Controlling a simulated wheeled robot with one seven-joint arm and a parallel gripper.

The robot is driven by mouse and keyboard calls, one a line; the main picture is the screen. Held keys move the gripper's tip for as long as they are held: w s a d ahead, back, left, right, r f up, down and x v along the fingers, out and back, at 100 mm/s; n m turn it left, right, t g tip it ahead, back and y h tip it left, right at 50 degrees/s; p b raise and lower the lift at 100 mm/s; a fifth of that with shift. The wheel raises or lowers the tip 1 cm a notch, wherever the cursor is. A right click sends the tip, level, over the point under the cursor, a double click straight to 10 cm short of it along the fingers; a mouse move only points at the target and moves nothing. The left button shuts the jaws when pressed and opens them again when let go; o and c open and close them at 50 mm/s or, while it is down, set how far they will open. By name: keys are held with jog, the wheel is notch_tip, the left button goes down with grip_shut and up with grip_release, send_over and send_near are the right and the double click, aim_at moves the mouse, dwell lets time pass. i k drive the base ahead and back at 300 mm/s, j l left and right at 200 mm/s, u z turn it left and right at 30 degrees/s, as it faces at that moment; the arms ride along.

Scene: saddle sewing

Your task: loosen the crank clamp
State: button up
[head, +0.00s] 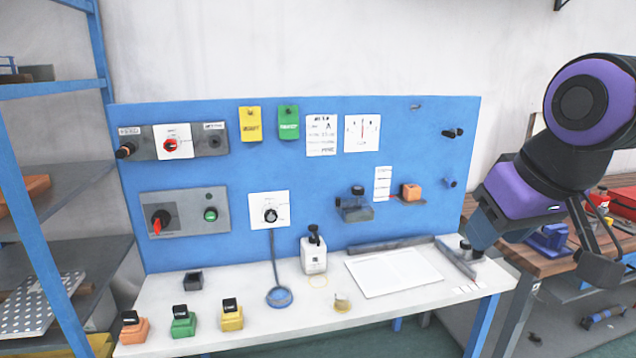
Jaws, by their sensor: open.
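No part is plainly labelled as the crank clamp. A dark grey-blue block with a black knob on top (355,208) is mounted low on the blue panel and may be it. To its right is an orange block with a red strip (410,192). My gripper (478,241) hangs at the right, over the table's right end, well apart from both. It is next to a small dark knob (464,245) by a grey bar; whether they touch I cannot tell. My fingers are mostly hidden by my wrist, and nothing shows held.
Panel pegs (452,133) stick out near my arm. A wooden bench (540,262) stands at right.

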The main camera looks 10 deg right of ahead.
aim_at(451, 183)
jog(key=z, duration=0.85)
